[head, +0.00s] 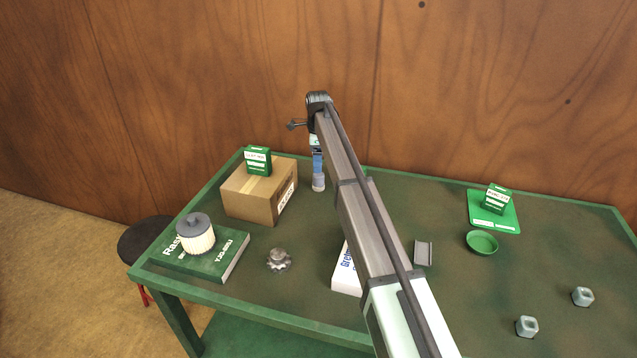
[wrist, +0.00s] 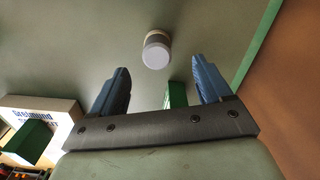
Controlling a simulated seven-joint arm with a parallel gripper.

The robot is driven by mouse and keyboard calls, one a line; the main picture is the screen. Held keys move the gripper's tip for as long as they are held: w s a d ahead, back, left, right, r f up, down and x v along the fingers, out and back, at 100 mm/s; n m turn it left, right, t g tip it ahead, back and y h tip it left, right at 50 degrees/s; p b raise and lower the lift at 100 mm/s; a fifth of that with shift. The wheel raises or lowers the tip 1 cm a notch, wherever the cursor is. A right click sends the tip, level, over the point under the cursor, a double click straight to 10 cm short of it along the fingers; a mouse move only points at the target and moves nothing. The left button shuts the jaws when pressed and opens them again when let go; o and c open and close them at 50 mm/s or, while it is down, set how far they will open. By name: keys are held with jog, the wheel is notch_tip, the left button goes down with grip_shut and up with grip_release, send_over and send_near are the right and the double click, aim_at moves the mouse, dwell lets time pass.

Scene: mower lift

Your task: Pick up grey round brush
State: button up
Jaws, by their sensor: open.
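A small round grey piece with a pale flat end (wrist: 157,48), which looks like the grey round brush, is in the wrist view just beyond my fingertips and roughly between their lines. Its bristles cannot be made out. In the head view a pale grey cylinder (head: 318,183) shows right below my blue fingers and seems to be the same piece. My gripper (wrist: 160,78) is open, with its two blue fingers apart and nothing held. In the head view my gripper (head: 317,160) is over the back of the green table, right of the carton, partly hidden by my arm.
A carton (head: 246,199) with a green box (head: 258,161) on it is to the left. A grey-topped, cream ribbed cylinder (head: 196,237) stands on a green book (head: 232,258). A gear (head: 278,261) and white box (head: 346,276) lie nearer. The table's right side has free room.

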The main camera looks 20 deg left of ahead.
aim_at(319, 180)
notch_tip(319, 180, down, 3)
jog(key=shift+f, duration=0.15)
jog(key=shift+s+d+f, duration=0.1)
jog(key=shift+f, duration=1.25)
jog(key=shift+s+d+f, duration=0.1)
jog(key=shift+f, duration=1.25)
jog(key=shift+c, duration=0.2)
jog(key=c, duration=1.1)
